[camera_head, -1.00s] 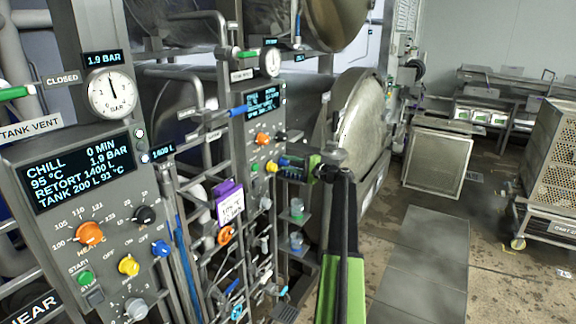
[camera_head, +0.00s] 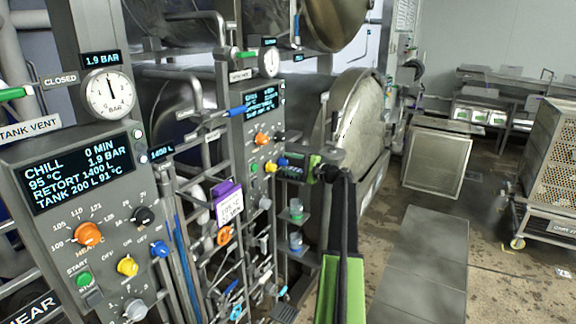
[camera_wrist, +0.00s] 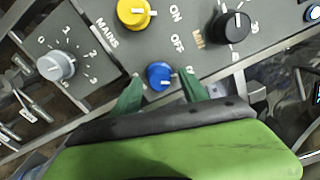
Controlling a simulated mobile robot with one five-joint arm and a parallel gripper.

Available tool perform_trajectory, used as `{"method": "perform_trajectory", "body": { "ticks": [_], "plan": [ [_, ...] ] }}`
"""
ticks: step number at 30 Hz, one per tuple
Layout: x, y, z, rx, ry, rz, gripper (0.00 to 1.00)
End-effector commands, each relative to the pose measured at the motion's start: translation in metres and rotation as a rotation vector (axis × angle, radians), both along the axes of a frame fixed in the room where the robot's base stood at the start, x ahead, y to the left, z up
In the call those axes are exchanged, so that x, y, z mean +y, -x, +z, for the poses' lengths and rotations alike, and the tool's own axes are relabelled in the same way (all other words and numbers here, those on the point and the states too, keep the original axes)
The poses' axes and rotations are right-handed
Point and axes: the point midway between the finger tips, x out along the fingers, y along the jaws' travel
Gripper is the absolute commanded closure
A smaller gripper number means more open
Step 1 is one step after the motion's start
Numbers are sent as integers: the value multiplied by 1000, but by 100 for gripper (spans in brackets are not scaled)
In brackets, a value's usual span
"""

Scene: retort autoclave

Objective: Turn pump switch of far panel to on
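The far panel (camera_head: 262,180) stands in the middle of the head view, with a lit display and several coloured knobs. The wrist view shows its blue knob (camera_wrist: 160,75), yellow knob (camera_wrist: 133,12) and black knob (camera_wrist: 232,27). ON and OFF are printed between the yellow and black knobs. No pump label is readable. My gripper (camera_wrist: 161,92) is open, with one green finger on each side of the blue knob and gaps between. The knob's lower part is close to the gripper body; contact cannot be told. In the head view, my gripper (camera_head: 296,166) is at the panel's right edge.
A grey selector (camera_wrist: 55,66) numbered 0 to 3 sits left in the wrist view. The near panel (camera_head: 110,215) with similar knobs stands at left. Pipes and a purple tag (camera_head: 228,203) lie between the panels. The floor at right is open before a cart (camera_head: 552,150).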

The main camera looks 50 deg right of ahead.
Motion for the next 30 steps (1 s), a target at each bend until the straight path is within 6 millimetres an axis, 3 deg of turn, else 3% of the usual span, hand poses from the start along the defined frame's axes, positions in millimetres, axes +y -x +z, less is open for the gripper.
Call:
{"method": "perform_trajectory", "body": {
  "ticks": [6, 10, 24, 30],
  "plan": [
    [1, 0, 0, 0, 1, 2, 48],
    [-2, 13, 0, 0, 1, 1, 48],
    [-32, 134, 0, 0, 1, -2, 48],
    [-38, 163, 0, 0, 1, 2, 48]
  ]
}}
